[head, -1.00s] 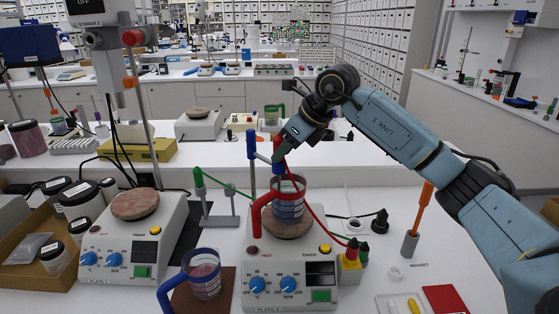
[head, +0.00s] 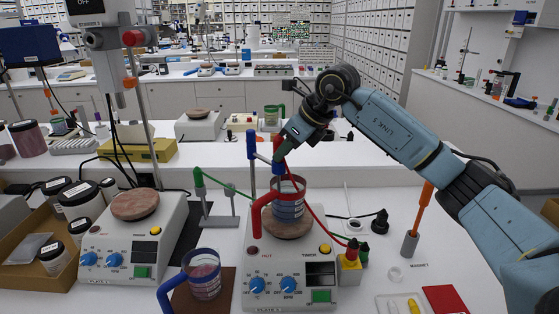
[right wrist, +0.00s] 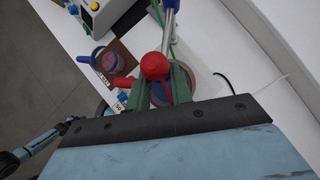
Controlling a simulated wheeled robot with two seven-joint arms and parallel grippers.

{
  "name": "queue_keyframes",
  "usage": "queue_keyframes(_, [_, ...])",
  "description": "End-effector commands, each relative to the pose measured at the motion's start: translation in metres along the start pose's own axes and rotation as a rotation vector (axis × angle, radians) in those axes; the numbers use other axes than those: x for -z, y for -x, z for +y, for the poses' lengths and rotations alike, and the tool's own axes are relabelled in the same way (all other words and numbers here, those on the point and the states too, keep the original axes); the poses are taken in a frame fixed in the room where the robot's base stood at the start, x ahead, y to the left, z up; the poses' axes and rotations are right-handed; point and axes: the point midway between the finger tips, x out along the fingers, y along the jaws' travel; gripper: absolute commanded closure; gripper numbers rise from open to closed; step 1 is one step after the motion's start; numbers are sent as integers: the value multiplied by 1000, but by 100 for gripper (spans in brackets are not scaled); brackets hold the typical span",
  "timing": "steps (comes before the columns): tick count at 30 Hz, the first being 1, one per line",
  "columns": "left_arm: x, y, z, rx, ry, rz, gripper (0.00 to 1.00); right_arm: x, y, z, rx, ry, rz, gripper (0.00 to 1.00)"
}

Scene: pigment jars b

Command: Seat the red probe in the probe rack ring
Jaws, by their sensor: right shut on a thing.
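My right gripper (head: 284,150) is shut on the red probe (head: 279,146), above the beaker with a red handle (head: 289,207) on the front hotplate. In the right wrist view the probe's round red top (right wrist: 154,66) sits between the green fingers. The probe's lower end is hard to make out in the head view. A blue clamp part (head: 277,163) is close below the fingers, joined by a bar to a blue post top (head: 252,145). The probe rack (head: 215,221) stands left of the hotplate with a green probe (head: 198,178) in it. My left gripper is not in view.
A red cable (head: 316,215) runs down to a yellow box (head: 349,268). A blue-handled beaker (head: 204,280) stands on a brown pad at the front. The left hotplate (head: 135,245) and an orange-handled tool in a holder (head: 410,245) flank the middle. The bench right of the hotplate has free room.

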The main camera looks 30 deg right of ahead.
Motion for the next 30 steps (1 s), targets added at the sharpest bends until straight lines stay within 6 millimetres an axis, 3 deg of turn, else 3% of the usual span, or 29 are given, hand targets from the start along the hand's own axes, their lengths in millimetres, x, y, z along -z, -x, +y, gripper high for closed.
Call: queue_keyframes(30, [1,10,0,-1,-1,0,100,-7,10,0,0,0,0,100])
